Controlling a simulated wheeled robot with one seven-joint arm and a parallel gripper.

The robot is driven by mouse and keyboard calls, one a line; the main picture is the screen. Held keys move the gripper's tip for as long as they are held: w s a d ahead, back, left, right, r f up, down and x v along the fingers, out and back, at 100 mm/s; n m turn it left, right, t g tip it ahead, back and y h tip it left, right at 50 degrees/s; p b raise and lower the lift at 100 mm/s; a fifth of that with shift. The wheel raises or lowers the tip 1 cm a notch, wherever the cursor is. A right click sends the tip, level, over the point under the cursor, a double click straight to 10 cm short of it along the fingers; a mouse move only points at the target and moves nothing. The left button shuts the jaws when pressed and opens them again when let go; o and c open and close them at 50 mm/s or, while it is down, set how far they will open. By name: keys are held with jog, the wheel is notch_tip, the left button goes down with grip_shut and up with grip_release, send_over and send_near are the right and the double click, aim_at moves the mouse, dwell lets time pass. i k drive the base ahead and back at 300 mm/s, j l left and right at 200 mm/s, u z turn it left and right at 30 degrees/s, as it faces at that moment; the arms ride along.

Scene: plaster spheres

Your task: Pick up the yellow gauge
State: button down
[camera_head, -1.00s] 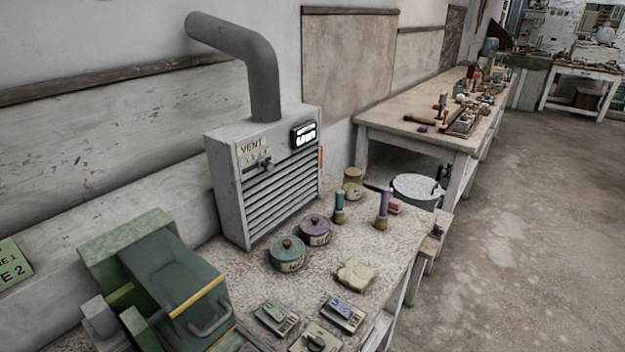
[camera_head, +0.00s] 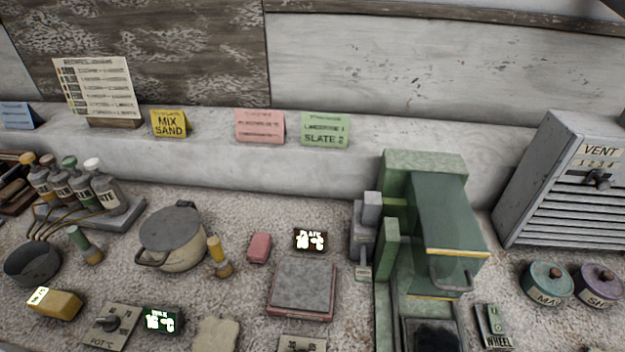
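A small yellow block-shaped device (camera_head: 58,304) lies on the bench at the lower left. It has a small lit display on its left end, and it is the thing here that best matches the yellow gauge. It sits just below a dark round bowl and left of a grey dial box marked POT. Nothing covers it. My gripper is not in view.
Close around it are the dark bowl (camera_head: 32,264), the dial box (camera_head: 108,322), a lidded pot (camera_head: 172,238) and a rack of bottles (camera_head: 88,190). A green machine (camera_head: 440,225) stands right of centre, with a grey vent box (camera_head: 565,180) beyond.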

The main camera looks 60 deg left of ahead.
aim_at(57, 303)
jog(key=u, duration=2.65)
